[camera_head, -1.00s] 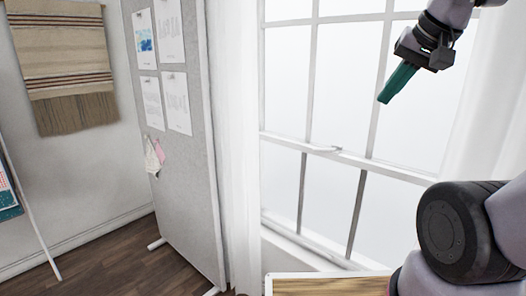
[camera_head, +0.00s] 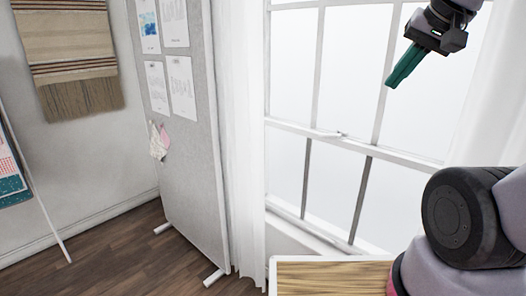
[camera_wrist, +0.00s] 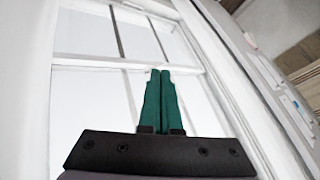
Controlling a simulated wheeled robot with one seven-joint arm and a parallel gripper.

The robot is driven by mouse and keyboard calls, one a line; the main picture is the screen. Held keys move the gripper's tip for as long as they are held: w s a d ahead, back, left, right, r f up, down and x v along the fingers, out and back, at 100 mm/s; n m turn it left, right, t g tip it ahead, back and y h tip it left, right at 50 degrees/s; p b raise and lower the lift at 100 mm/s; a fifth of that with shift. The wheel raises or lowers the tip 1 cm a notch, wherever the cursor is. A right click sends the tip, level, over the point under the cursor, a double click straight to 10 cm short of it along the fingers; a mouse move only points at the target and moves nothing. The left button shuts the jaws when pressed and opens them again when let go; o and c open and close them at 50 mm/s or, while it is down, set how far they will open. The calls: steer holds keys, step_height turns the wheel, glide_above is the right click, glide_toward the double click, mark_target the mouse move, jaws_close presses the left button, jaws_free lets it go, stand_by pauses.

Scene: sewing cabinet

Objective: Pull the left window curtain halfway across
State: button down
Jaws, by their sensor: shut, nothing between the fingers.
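The left window curtain (camera_head: 243,130) is a white sheer panel hanging straight down at the left side of the window, partly behind the grey partition board. The window (camera_head: 340,110) has white bars and bright panes. A right curtain (camera_head: 490,110) hangs at the window's right side, partly hidden by my arm. My gripper (camera_head: 392,82) has green fingers and is in front of the right part of the window, well apart from the left curtain. In the wrist view its fingers (camera_wrist: 160,75) are together, with nothing between them.
A grey partition board (camera_head: 190,130) with pinned papers stands just left of the left curtain, its white feet on the wood floor. A wooden tabletop (camera_head: 330,277) lies below the window. A woven hanging (camera_head: 70,55) is on the left wall. Open floor (camera_head: 130,255) shows at lower left.

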steer(key=c, duration=0.8)
jaws_free()
steer(key=shift+c, duration=0.2)
steer(key=w+a+f+n+g+h, duration=0.1)
steer(key=w+a+n+h, duration=0.3)
steer(key=w+n, duration=0.75)
steer(key=w+a+f+n+h, duration=0.1)
steer(key=w+n+h, duration=0.65)
steer(key=w, duration=0.65)
steer(key=n+t, duration=1)
steer(key=n, duration=0.6)
glide_toward(264, 66)
steer(key=shift+y, duration=0.35)
steer(key=x, duration=1.3)
steer(key=shift+w, duration=0.3)
